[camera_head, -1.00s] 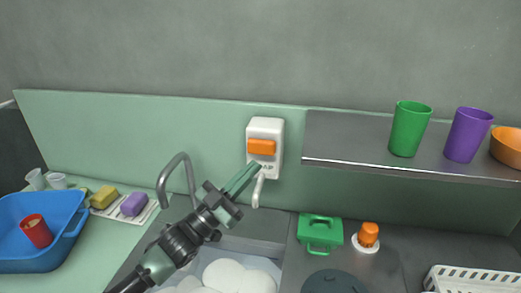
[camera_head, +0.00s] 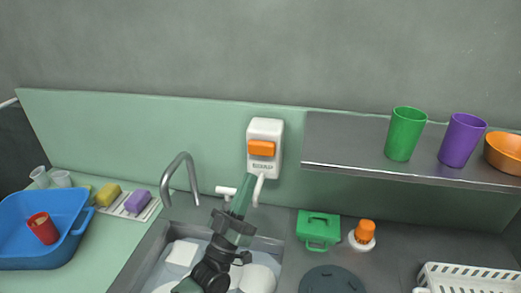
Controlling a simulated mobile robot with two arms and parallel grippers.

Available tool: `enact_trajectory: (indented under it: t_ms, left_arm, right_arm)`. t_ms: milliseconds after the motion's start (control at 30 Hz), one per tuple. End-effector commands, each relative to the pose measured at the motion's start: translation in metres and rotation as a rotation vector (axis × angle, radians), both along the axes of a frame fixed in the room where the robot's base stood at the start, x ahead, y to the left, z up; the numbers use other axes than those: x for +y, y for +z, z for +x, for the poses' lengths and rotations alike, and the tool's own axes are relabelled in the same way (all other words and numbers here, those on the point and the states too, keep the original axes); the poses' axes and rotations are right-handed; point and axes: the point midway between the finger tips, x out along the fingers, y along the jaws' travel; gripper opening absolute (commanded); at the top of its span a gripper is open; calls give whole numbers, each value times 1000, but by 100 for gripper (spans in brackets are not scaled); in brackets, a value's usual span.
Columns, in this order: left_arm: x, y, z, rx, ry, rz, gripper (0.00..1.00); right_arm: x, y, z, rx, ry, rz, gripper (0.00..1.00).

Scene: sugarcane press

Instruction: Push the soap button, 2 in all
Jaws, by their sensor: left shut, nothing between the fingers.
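The white soap dispenser (camera_head: 265,129) is mounted on the green wall panel above the sink. Its orange button (camera_head: 261,148) faces out and shows in full. A white spout hangs below it. My left gripper (camera_head: 249,178) is shut and empty, with its green fingers pointing up just below the dispenser, overlapping the spout in the picture. The fingertips are below the orange button; whether they touch the spout I cannot tell. My right gripper is not in view.
A tap (camera_head: 180,177) stands left of my left arm, over the sink (camera_head: 151,254) with white dishes. A shelf (camera_head: 345,143) holding cups and a bowl is at right. A green box (camera_head: 319,229) and an orange-topped brush (camera_head: 363,235) are on the counter. A blue basin (camera_head: 17,247) is at left.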

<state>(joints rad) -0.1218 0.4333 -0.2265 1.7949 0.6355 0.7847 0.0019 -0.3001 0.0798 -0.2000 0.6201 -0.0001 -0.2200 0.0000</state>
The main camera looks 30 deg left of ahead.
Motion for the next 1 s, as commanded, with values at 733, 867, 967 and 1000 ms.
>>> enact_trajectory:
  t_ms: [733, 867, 967, 1000]
  left_arm:
    - [20, -2, 77, -2, 0, 2, 0]
    - [22, 0, 83, -2, 0, 2, 0]
    - [22, 0, 85, 0, 0, 1, 0]
    - [22, 0, 85, 1, 0, 2, 0]
  right_arm:
    - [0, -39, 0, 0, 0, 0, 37]
    - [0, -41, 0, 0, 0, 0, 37]
    - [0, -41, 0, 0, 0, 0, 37]
    - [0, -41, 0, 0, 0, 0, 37]
